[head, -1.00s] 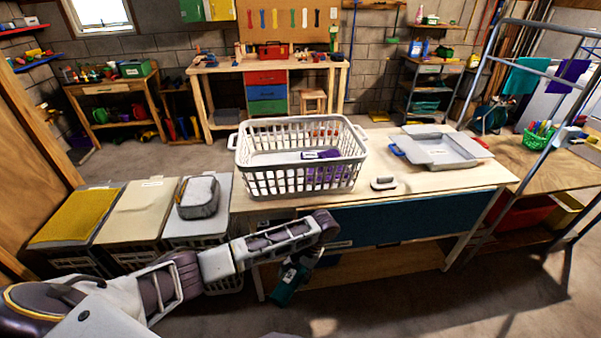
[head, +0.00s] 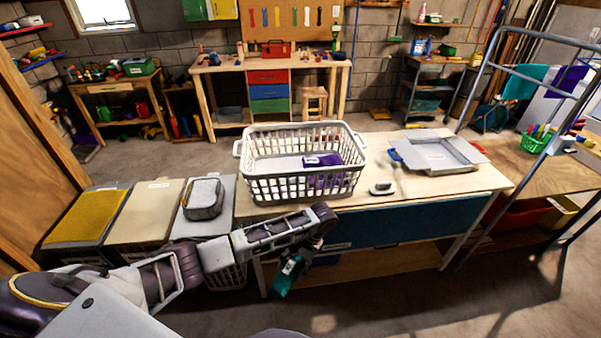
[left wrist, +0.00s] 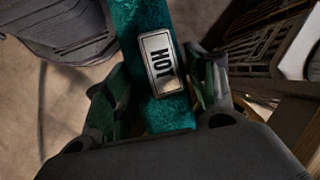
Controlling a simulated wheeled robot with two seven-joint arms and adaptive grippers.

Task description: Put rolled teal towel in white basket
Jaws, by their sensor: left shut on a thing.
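The rolled teal towel (head: 281,284) hangs below my left gripper (head: 292,264), in front of the table and below its top. In the left wrist view the towel (left wrist: 145,25) lies between the two fingers of my left gripper (left wrist: 160,100), which is shut on it. A metal tag reading "HOT" is on the towel. The white basket (head: 300,190) stands upright on the table (head: 430,190), above and behind the gripper. A purple folded item (head: 325,161) with a white label lies in the basket. My right gripper is not in view.
A grey open box (head: 440,167) and a small grey-white object (head: 382,189) are on the table, right of the basket. Lidded hampers (head: 140,218) stand to the left, with a grey pouch (head: 203,197) on one. A metal rack frame (head: 485,75) rises at right.

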